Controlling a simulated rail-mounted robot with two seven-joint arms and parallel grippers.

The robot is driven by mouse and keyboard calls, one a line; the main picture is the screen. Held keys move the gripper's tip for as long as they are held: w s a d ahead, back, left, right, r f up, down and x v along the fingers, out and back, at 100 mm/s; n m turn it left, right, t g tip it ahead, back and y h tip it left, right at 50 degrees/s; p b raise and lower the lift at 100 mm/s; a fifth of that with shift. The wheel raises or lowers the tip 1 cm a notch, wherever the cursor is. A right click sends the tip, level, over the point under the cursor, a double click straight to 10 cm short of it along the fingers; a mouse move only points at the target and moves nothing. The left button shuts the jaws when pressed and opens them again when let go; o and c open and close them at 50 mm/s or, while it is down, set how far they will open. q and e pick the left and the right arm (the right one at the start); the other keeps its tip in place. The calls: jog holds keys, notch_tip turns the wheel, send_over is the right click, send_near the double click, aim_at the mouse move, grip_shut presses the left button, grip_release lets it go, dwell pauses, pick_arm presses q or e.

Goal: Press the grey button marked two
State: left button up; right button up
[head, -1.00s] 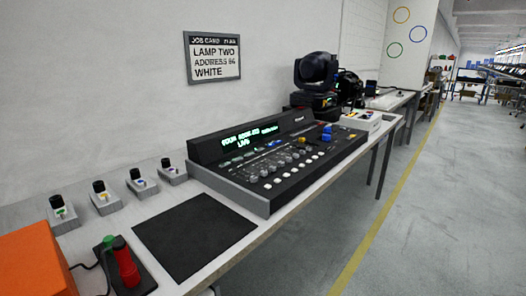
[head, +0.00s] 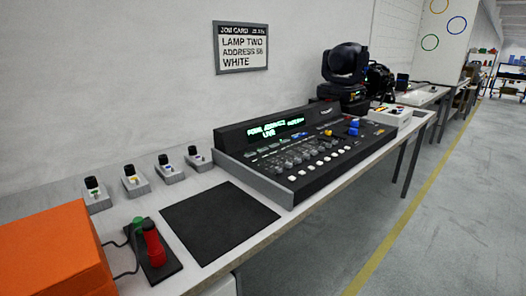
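A black lighting console (head: 300,155) with a grey side edge stands on the long white table against the wall. Its lit screen (head: 277,130) shows green text including "LIVE". Its top carries rows of small knobs and several pale buttons (head: 313,167), plus blue and yellow pieces at the far end. The labels are too small to read, so I cannot tell which button is marked two. A white box (head: 391,115) with small coloured parts stands past the console; its markings are also unreadable. Neither of my grippers is in view.
A job card (head: 241,47) hangs on the wall. Several small knob boxes (head: 171,170), an orange box (head: 52,255), red and green cylinders (head: 153,242) and a black mat (head: 218,221) occupy the near table. A moving-head lamp (head: 345,65) stands behind. The right floor is open.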

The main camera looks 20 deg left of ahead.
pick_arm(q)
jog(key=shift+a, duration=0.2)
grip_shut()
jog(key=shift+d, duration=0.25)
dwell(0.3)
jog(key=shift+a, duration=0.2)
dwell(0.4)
